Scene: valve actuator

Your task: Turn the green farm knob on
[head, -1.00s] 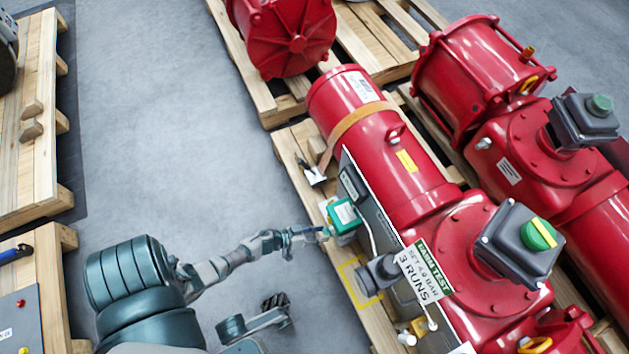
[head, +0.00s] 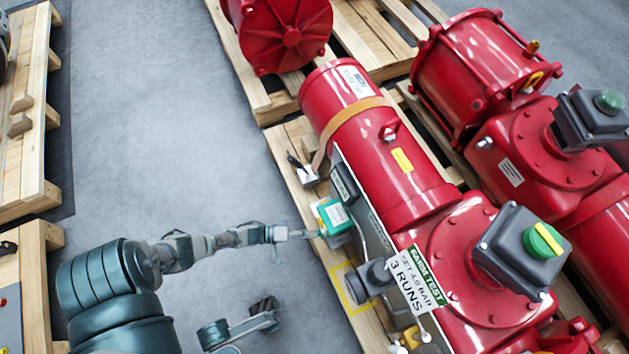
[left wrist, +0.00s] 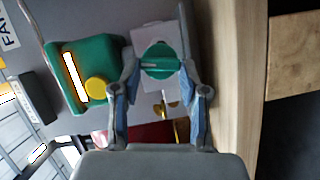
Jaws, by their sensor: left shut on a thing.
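The green knob (left wrist: 160,62) is round with a raised bar and a pale mark, and sits on a light grey plate. In the left wrist view the fingers of my left gripper (left wrist: 158,82) are on either side of it, shut on it. The knob's mark lies nearly level in that view. In the head view my left gripper (head: 302,234) reaches from the left to the green box (head: 335,217) on the red actuator's side. The knob is too small to make out there.
The red actuator (head: 385,155) lies on a wooden pallet (head: 300,205). A sign (head: 418,280) reading "FARM TEST SET 4.0 BAR 3 RUNS" hangs on it. A grey box with a green dial (head: 543,241) stands on top. The grey floor (head: 170,130) at left is clear.

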